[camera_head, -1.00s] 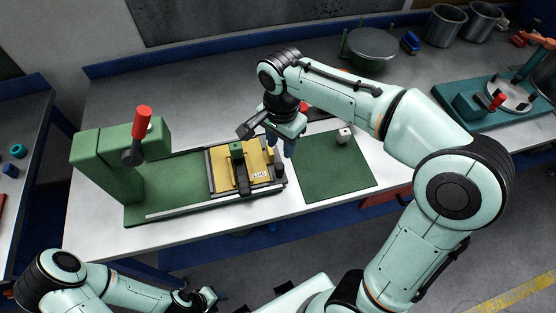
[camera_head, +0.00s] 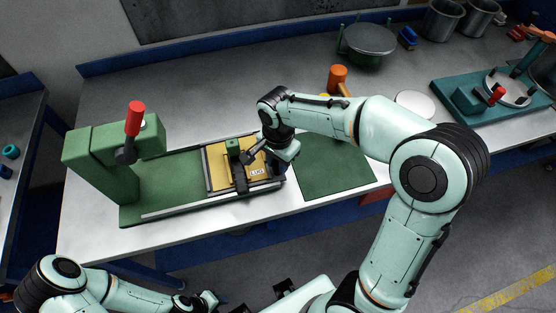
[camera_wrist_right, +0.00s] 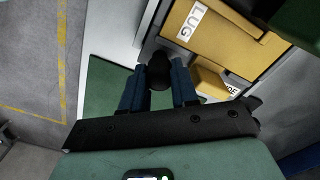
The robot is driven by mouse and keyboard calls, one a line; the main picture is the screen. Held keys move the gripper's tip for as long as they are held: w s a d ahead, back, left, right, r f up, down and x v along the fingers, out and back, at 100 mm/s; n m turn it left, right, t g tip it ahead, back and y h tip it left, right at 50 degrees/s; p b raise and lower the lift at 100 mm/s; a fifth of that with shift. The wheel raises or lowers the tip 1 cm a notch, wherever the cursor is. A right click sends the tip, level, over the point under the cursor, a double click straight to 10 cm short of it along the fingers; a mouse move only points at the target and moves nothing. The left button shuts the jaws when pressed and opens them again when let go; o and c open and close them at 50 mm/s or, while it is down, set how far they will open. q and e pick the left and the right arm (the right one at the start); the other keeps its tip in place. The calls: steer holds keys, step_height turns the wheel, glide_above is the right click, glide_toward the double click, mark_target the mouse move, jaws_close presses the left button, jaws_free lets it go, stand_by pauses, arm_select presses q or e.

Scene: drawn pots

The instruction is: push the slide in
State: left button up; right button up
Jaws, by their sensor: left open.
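The slide (camera_head: 215,165) is a tray with a yellow plate marked "LUG", on the right part of a long green base (camera_head: 165,185). It also shows in the wrist view (camera_wrist_right: 225,45). A green press with a red-topped lever (camera_head: 135,118) stands at the base's left end. A black round knob (camera_wrist_right: 158,70) is at the slide's right end. My right gripper (camera_head: 277,172) is down at that end; in the wrist view its blue fingers (camera_wrist_right: 158,85) flank the knob. Whether they clamp it is unclear. My left gripper (camera_head: 207,300) is open and empty, low in front of the table.
A green mat (camera_head: 330,178) lies right of the base. Behind my right arm are an orange-headed tool (camera_head: 337,79) and a white disc (camera_head: 415,103). A teal fixture (camera_head: 470,105) stands far right. The base between slide and press is clear.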

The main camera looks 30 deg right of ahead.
jaws_close()
arm_select(q)
steer(key=shift+w+d+r+p, duration=0.1)
steer(key=shift+w+r+p, duration=0.6)
steer(key=shift+r, duration=0.25)
arm_select(e)
steer(key=w+a, duration=0.1)
steer(key=a, duration=0.4)
steer(key=w+a, duration=0.1)
steer(key=a, duration=0.5)
steer(key=w+a, duration=0.2)
steer(key=a, duration=0.3)
steer(key=shift+a+r, duration=0.1)
steer(key=shift+a, duration=0.2)
steer(key=shift+o, duration=2.2)
jaws_free()
steer(key=shift+a, duration=0.1)
arm_select(q)
steer(key=shift+w+r+p, duration=0.75)
steer(key=shift+w+r, duration=0.2)
steer(key=shift+r, duration=0.05)
arm_select(e)
step_height(320, 180, up, 13)
steer(key=shift+r, duration=0.15)
